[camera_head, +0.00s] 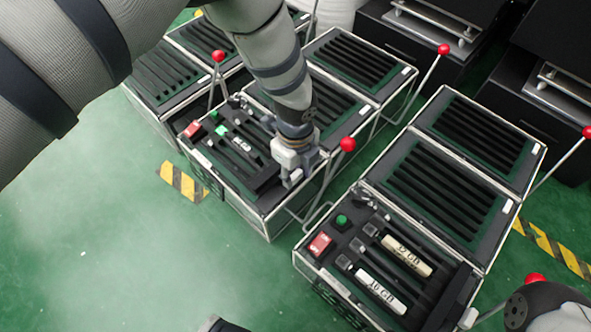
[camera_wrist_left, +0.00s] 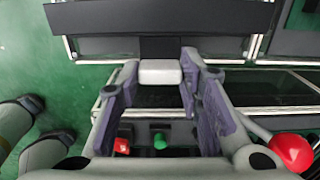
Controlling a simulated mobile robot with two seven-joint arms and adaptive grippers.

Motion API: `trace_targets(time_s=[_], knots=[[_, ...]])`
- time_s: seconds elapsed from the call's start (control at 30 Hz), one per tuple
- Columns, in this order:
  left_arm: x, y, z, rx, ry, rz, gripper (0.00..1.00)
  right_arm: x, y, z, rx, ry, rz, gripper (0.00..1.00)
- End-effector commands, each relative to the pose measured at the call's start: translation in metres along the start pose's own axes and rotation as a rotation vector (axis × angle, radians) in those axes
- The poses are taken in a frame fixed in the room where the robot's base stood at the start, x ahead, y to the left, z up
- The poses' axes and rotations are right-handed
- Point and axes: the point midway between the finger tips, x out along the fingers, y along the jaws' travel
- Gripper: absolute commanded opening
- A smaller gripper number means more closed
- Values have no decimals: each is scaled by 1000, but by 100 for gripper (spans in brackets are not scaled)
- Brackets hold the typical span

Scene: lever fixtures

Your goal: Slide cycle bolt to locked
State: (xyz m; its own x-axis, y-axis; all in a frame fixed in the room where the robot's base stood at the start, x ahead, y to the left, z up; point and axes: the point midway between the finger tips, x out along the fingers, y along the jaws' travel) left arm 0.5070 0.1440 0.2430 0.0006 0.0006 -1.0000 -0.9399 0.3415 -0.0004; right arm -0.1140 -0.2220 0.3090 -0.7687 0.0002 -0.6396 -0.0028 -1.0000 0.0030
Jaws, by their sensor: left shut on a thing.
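The cycle bolt shows as a pale grey block (camera_wrist_left: 160,72) in the left wrist view, at the edge of the middle lever fixture (camera_head: 232,195). My left gripper (camera_wrist_left: 160,82) has a finger on each side of this block and is shut on it. In the head view my left gripper (camera_head: 292,168) points down at the front right corner of that fixture and hides most of the bolt. No locked mark can be made out.
A red-knobbed lever (camera_head: 347,144) stands close right of my gripper. The fixture has a red button (camera_head: 192,129) and a green button (camera_head: 221,130). Another fixture (camera_head: 378,262) with labelled modules stands to the right. Green floor (camera_head: 140,255) is clear at the left front.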

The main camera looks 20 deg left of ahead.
Motion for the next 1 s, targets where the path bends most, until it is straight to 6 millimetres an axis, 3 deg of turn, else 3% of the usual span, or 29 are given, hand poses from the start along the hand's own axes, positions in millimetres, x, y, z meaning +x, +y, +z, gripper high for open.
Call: trace_targets(time_s=[0.1, 0.4, 0.73, 0.77, 0.8, 0.83, 1.0], knots=[[0, 0, 4, -2, 1, 0, 0, 0, 0, 0, 0, 1, 0, 33], [0, 0, 50, -3, 2, -1, 0, 0, 0, 0, 0, 1, 0, 33], [0, 0, 57, -1, -4, 0, 0, 0, 0, 0, 0, 1, 0, 33], [0, 0, 57, -1, -4, -1, 40, 0, 0, 0, 0, 1, 0, 33], [0, 0, 57, -1, -3, -1, 49, 0, 0, 0, 0, 1, 0, 33], [0, 0, 56, -1, -3, -1, 53, 0, 0, 0, 0, 1, 0, 33], [0, 0, 55, -1, -1, 0, 53, 0, 0, 0, 0, 1, 0, 33]])
